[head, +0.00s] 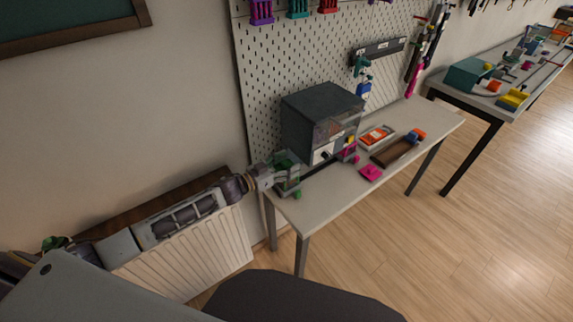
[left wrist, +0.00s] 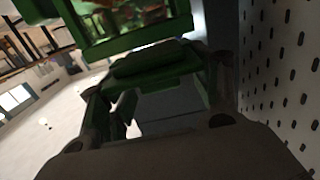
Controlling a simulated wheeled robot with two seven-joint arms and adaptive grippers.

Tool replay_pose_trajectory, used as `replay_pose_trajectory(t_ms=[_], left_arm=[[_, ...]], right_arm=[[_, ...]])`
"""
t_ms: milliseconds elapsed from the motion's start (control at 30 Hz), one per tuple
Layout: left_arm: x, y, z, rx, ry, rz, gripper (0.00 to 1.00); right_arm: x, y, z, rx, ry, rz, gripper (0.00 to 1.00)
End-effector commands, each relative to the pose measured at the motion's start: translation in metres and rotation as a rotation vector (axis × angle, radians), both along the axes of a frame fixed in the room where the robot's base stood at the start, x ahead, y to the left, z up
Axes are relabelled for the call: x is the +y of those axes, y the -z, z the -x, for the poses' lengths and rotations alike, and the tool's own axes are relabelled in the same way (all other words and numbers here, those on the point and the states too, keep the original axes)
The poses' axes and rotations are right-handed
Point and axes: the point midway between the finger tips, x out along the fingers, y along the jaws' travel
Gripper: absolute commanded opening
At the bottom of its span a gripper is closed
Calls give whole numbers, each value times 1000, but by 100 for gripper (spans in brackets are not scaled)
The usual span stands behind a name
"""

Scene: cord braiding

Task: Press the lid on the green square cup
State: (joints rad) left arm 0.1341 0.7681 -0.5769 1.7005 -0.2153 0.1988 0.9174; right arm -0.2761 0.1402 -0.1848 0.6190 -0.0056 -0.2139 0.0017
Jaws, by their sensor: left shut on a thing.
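My left gripper (head: 283,178) is at the left end of the near table, in front of the pegboard. It is shut on a green squarish piece (head: 287,158), which also shows between the fingers in the left wrist view (left wrist: 155,65). I cannot tell for sure whether this piece is the cup or its lid. A larger green frame-like form (left wrist: 135,38) is close beyond the fingers in the left wrist view. A small green part (head: 297,194) shows just below the gripper. The fingers hide much of the green parts. My right gripper is not in view.
A dark grey box-shaped machine (head: 318,120) stands close to the right of the gripper. A brown tray (head: 395,152), an orange-and-white item (head: 376,136) and pink pieces (head: 370,172) lie farther right. The table's (head: 325,198) front strip is clear. The pegboard (head: 285,60) rises behind.

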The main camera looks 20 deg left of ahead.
Motion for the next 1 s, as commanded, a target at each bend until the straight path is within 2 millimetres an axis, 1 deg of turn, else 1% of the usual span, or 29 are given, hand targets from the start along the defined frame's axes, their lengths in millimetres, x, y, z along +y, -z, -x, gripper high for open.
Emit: replay_pose_trajectory(t_ms=[1000], left_arm=[[0, 13, 0, 1, -1, 0, 36]], right_arm=[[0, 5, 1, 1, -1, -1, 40]])
